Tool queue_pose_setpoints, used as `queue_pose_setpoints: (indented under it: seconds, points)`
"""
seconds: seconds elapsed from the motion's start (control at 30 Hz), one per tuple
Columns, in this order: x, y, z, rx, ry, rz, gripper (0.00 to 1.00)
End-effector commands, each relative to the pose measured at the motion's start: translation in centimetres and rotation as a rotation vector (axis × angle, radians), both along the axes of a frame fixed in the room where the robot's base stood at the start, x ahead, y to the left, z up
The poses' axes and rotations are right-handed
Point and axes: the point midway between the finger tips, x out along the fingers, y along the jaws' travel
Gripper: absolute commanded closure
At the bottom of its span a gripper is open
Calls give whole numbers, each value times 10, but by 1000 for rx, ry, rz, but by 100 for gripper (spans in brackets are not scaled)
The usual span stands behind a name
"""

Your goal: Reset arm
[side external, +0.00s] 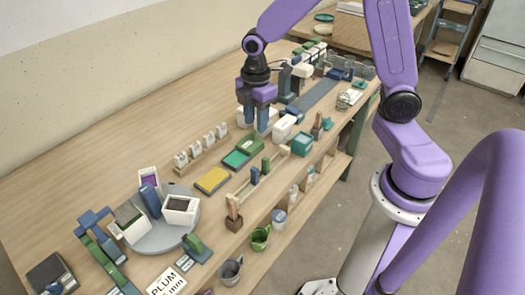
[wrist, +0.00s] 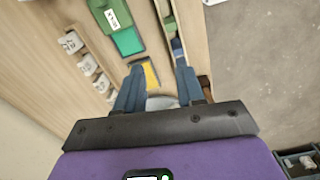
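My gripper (side external: 257,128) hangs pointing down above the middle of the long wooden table (side external: 120,140). In the wrist view, my gripper's two blue fingers (wrist: 157,68) are spread apart, and I see nothing clasped between them. A pale rounded thing (wrist: 162,102) shows low between the fingers, partly hidden; I cannot tell what it is. A green bucket (side external: 260,238), a grey bucket (side external: 231,270) and a pale bucket (side external: 279,217) are at the table's front side, well away from my gripper.
Small white labelled blocks (side external: 208,141) stand in a row left of my gripper. A round grey turntable (side external: 160,238) carries white containers. Bare tabletop lies along the wall side.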

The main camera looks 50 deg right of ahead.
Motion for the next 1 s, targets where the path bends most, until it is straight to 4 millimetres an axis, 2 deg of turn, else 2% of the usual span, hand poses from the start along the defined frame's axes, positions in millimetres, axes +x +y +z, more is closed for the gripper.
queue_pose_setpoints:
  seconds: [0.1, 0.2, 0.33, 0.5, 0.6, 0.7, 1.0]
  points:
    - [-45, 23, 22, 7, -6, -50, 62]
    - [-83, 34, 35, 11, -7, -103, 62]
    - [-132, 40, 49, 17, -6, -170, 62]
    - [-186, 33, 59, 24, -3, -251, 62]
    - [-207, 27, 62, 27, -1, -288, 62]
    - [-219, 23, 62, 27, 1, -312, 62]
    - [-225, 20, 62, 25, 2, -329, 62]
